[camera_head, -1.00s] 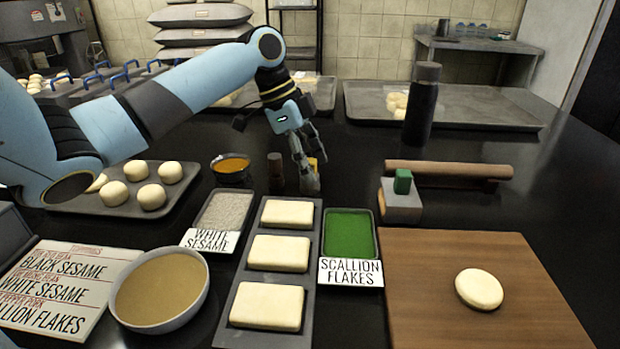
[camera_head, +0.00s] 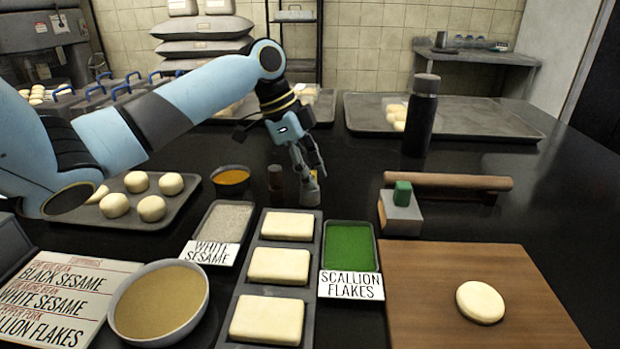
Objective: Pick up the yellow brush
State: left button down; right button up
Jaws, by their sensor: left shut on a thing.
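My left gripper (camera_head: 311,172) reaches down over the black counter near the middle of the view. Its fingers are shut around the upper part of a small upright thing that shows a little yellow at the top, which I take to be the yellow brush (camera_head: 310,192). The fingers hide much of it, and I cannot tell whether its lower end touches the counter. My right gripper is not in view.
A dark brown bottle (camera_head: 276,179) and an orange-filled bowl (camera_head: 231,178) stand close on the left. The scallion tray (camera_head: 349,246) and dough tray (camera_head: 262,262) lie in front.

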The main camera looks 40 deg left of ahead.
pick_arm(q)
notch_tip(320, 180, up, 4)
jog(key=shift+w+f, duration=0.1)
jog(key=shift+f, duration=0.15)
jog(key=w+d+r, duration=0.3)
jog(key=d+r, duration=0.4)
jog(key=d, duration=0.4)
jog(key=shift+r+p, duration=0.15)
jog(key=shift+p, duration=0.15)
jog(key=shift+d, duration=0.1)
